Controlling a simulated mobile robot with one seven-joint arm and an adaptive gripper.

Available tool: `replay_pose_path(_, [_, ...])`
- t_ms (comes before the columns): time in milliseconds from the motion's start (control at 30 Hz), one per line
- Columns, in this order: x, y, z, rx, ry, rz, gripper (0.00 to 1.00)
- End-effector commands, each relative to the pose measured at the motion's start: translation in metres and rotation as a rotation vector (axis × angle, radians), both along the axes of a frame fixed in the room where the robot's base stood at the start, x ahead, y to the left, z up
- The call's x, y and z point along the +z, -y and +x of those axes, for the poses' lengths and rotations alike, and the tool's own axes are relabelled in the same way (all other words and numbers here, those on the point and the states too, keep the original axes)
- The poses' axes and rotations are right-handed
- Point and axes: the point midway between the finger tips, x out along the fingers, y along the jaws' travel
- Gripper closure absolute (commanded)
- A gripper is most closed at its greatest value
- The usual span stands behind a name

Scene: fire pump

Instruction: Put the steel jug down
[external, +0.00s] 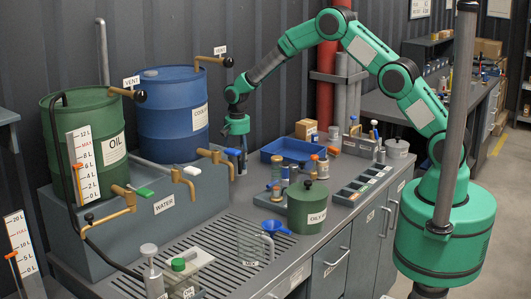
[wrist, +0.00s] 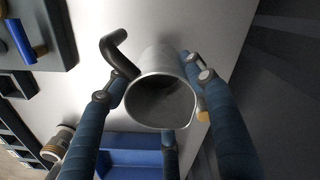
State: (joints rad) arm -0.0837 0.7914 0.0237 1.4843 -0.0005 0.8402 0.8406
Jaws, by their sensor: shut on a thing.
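The steel jug (wrist: 160,101) is a round metal cup with its open mouth toward the wrist camera and a dark curved handle (wrist: 117,52) at its upper left. My gripper (wrist: 165,95) is shut on it, with blue-padded fingers pressed around its sides. The jug is hard to make out there. I cannot tell whether its base touches the bench.
The blue tray (external: 268,153) lies close by on the bench; it also shows in the wrist view (wrist: 120,140). A blue drum (external: 178,120), brass taps (external: 185,182) and a green oily can (external: 307,212) stand around. A clear jug (external: 250,250) stands near the front edge.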

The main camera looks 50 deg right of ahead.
Motion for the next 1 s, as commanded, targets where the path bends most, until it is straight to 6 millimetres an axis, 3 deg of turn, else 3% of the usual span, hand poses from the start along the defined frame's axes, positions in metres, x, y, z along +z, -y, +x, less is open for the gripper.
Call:
replay_pose_path(333, [-0.032, 0.000, 0.000, 0.000, 0.000, 0.000, 0.81])
replay_pose_path(833, [-0.038, 0.000, 0.000, 0.000, 0.000, 0.000, 0.81])
replay_pose_path(867, [-0.039, 0.000, 0.000, 0.000, -0.001, 0.000, 0.44])
replay_pose_path(933, [-0.039, 0.000, 0.000, 0.000, -0.001, 0.000, 0.30])
replay_pose_path(1000, [-0.038, 0.000, 0.000, 0.000, -0.001, 0.000, 0.28])
